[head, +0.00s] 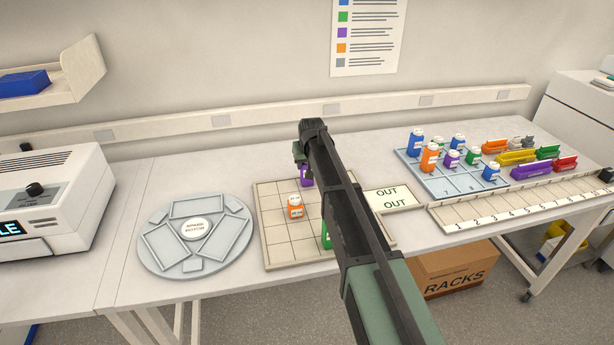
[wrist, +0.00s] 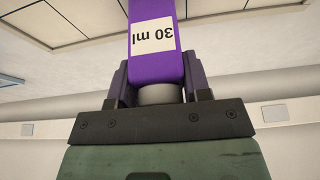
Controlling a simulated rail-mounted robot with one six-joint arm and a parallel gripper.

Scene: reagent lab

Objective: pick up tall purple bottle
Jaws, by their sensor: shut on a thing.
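The tall purple bottle (wrist: 154,70) fills the middle of the wrist view, with a white label reading "30 ml" upside down. My gripper (wrist: 158,80) is shut on it near its grey cap. In the head view the purple bottle (head: 306,181) is mostly hidden behind my arm, over the back part of the beige gridded tray (head: 278,246). I cannot tell from the head view whether its base touches the tray.
An orange bottle (head: 295,207) and a partly hidden green bottle (head: 326,236) stand on the beige tray. A round grey plate (head: 152,244) lies to the left. A blue rack (head: 436,183) with several bottles, an OUT card (head: 408,202) and a numbered strip (head: 480,210) lie to the right.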

